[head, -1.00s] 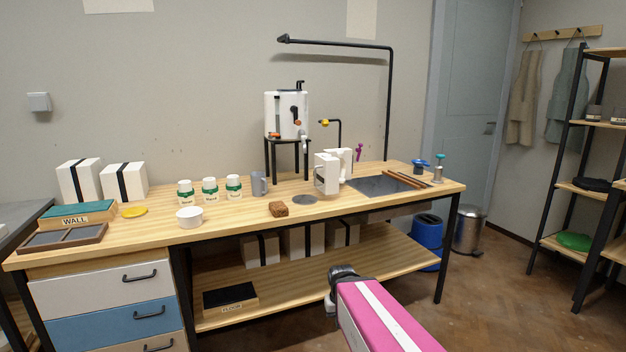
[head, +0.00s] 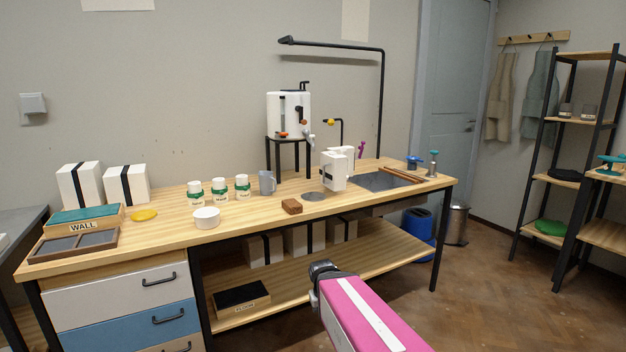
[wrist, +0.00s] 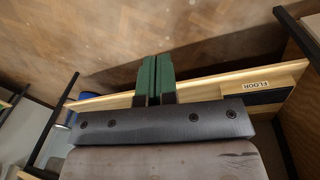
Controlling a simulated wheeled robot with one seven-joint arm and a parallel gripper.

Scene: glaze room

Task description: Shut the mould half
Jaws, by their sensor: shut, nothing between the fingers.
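The mould is not in the wrist view.
A brown block (head: 291,207), grey mug (head: 267,183), white bowl (head: 206,218) and several jars stand on the bench left of the mould. A white tank (head: 288,114) on a black stand is behind.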

